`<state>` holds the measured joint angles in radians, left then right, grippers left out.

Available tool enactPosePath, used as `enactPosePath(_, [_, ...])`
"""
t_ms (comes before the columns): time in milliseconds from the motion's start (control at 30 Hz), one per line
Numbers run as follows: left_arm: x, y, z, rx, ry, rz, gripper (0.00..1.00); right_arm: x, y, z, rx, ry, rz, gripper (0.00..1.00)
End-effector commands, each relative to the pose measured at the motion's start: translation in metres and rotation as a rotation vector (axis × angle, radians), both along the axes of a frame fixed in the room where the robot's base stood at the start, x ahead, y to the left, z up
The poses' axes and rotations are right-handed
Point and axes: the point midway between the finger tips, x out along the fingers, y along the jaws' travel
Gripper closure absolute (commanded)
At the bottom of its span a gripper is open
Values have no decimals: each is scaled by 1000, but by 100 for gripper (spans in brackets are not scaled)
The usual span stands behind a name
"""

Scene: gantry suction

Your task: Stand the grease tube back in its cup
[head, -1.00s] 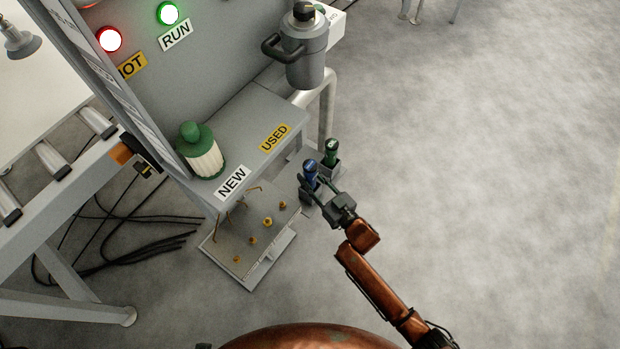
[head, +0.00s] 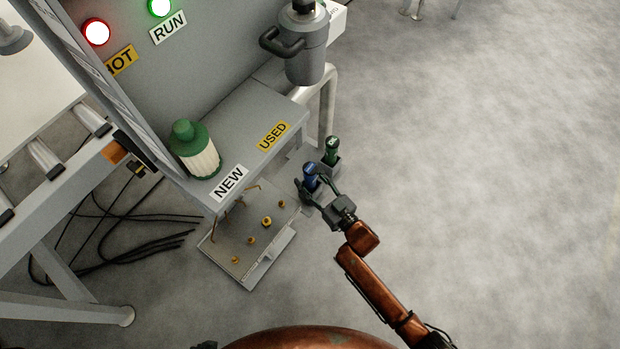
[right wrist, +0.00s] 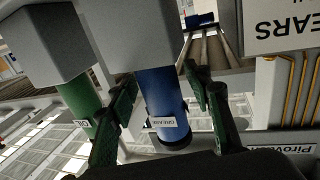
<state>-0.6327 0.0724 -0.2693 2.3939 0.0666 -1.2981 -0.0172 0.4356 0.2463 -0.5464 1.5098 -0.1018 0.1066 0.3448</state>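The blue grease tube (head: 309,174) stands in its grey cup (right wrist: 130,40) at the side of the machine. In the right wrist view, which is upside down, the tube (right wrist: 163,100) shows its "GREASE" label and one end is inside the cup. My right gripper (head: 314,184) is open, with one finger on each side of the tube. In the right wrist view a gap shows between the tube and each finger of the gripper (right wrist: 160,85). The part of the tube inside the cup is hidden. My left gripper is not in view.
A green tube (head: 332,150) stands in another grey cup just behind the grease tube. A tray (head: 262,268) with several brass pieces lies to the left, below the "NEW" (head: 229,182) ledge. A grey canister (head: 304,50) hangs above. The floor to the right is clear.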

Motion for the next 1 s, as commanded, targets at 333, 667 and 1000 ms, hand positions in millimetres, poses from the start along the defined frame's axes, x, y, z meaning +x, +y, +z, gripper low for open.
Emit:
enactPosePath(333, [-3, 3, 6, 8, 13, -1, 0, -4, -4, 4, -1, 1, -1, 55])
enactPosePath(667, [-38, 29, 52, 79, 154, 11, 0, -44, -36, 7, -2, -2, 0, 55])
enactPosePath(1000, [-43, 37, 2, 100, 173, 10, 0, -81, -66, 5, -1, -1, -1, 55])
